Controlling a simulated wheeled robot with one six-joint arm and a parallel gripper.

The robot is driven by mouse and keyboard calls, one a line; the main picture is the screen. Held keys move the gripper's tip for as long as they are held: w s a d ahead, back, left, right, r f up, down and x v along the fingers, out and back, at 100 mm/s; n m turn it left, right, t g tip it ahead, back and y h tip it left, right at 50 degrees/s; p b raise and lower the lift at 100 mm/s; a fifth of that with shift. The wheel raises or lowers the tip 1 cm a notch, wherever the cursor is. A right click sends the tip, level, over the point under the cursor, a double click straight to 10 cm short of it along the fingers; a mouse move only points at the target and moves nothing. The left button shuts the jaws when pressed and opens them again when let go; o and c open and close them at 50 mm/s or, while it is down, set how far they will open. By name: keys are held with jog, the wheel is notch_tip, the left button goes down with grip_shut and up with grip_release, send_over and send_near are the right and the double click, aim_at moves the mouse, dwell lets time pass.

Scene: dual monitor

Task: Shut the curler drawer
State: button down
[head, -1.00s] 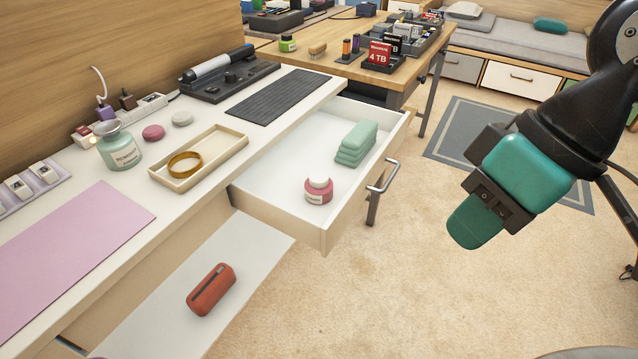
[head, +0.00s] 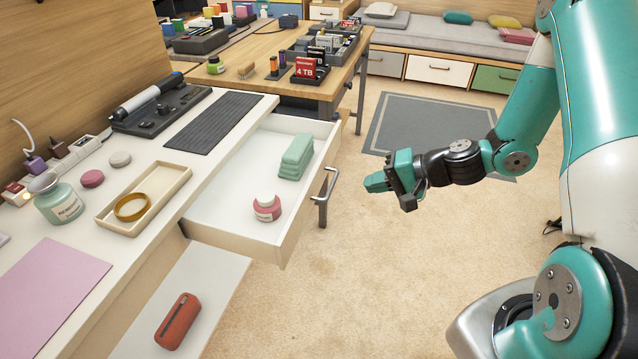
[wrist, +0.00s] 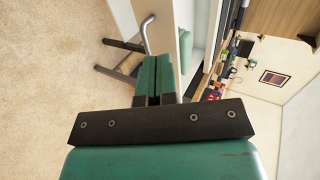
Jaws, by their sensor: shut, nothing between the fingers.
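The white drawer (head: 232,243) under the white desk stands pulled out. A black unit with a grey-white wand, possibly the curler (head: 160,108), lies on the desk top. My gripper (head: 373,183) is shut and empty, to the right of the handle and apart from it. In the wrist view my shut fingers (wrist: 153,72) point towards the handle (wrist: 148,34) and drawer front.
A cream tray with a gold ring (head: 168,192), a glass bottle (head: 60,203) and a dark keyboard (head: 208,122) are on the desk. A red case (head: 178,320) lies on the lower shelf. A wooden table (head: 263,52) stands behind. Carpeted floor (head: 350,290) is clear in front.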

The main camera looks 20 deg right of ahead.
send_near(309, 190)
notch_tip(309, 190, down, 3)
jog(key=a, duration=0.2)
jog(key=w+a, duration=0.2)
jog(key=shift+w+a+f, duration=0.25)
jog(key=shift+w, duration=0.05)
jog(key=shift+w+a, duration=0.3)
jog(key=shift+a, duration=0.05)
